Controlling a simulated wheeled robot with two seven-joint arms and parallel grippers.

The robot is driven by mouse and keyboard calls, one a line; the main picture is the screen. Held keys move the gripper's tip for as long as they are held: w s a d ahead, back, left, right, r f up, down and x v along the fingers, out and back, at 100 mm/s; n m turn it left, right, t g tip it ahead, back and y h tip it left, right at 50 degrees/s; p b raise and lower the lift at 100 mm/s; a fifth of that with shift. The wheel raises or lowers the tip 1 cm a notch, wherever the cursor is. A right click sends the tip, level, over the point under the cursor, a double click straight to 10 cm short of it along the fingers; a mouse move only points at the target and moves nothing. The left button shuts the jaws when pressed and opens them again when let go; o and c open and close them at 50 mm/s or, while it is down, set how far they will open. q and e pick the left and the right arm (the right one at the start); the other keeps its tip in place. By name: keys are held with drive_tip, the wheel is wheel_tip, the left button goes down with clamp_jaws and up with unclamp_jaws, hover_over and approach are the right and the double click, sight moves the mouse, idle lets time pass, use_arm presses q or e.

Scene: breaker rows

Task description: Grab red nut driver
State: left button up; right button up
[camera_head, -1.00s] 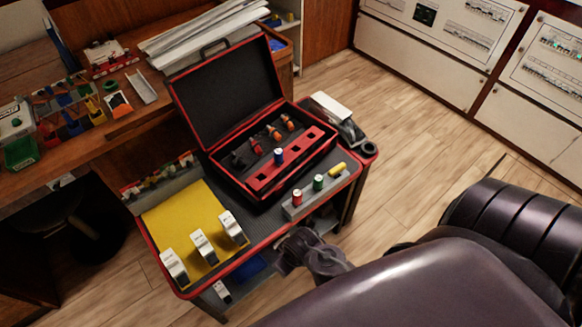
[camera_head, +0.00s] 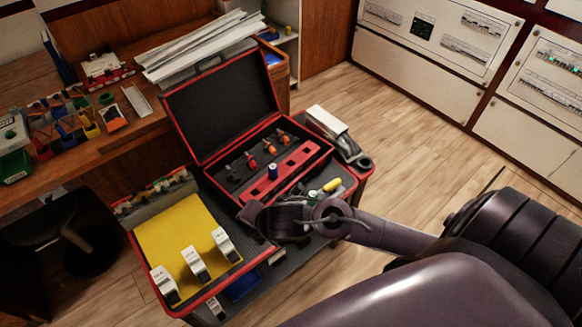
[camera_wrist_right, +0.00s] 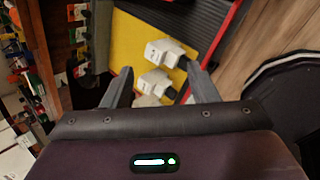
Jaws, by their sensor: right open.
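The red nut driver is not visible now; my right arm covers its place in the grey holder in the head view. A blue nut driver (camera_head: 272,171) stands in the red rack inside the open toolbox (camera_head: 222,105). My right gripper (camera_head: 252,212) is over the cart, at the toolbox's near edge. In the right wrist view its fingers (camera_wrist_right: 160,88) are apart, with nothing held between them. My left gripper is out of view.
White breakers (camera_head: 195,263) stand on a yellow mat (camera_head: 175,226) at the cart's left; breakers also show beyond the fingers in the right wrist view (camera_wrist_right: 165,52). Orange-handled tools (camera_head: 269,147) lie in the toolbox. A cluttered workbench (camera_head: 150,125) is behind. Floor is clear to the right.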

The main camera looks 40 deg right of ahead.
drive_tip(key=d+f+n+g, duration=0.1)
drive_tip(key=d+f+n, duration=0.2)
drive_tip(key=d+n, duration=0.45)
drive_tip(key=d+f+n+g, duration=0.2)
drive_tip(key=d+f+n, duration=0.2)
drive_tip(key=d+n, duration=0.35)
drive_tip(key=w+f, duration=0.1)
drive_tip(key=f, duration=0.1)
drive_tip(key=w+f, duration=0.2)
drive_tip(key=w+a+f, duration=0.1)
drive_tip(key=f, duration=0.1)
drive_tip(key=shift+w+a+f, duration=0.1)
drive_tip(key=shift+w+f, duration=0.1)
drive_tip(key=shift+w, duration=0.05)
drive_tip(key=shift+c, duration=0.2)
drive_tip(key=c, duration=1)
drive_tip(key=shift+c, duration=0.3)
drive_tip(key=shift+r, duration=0.15)
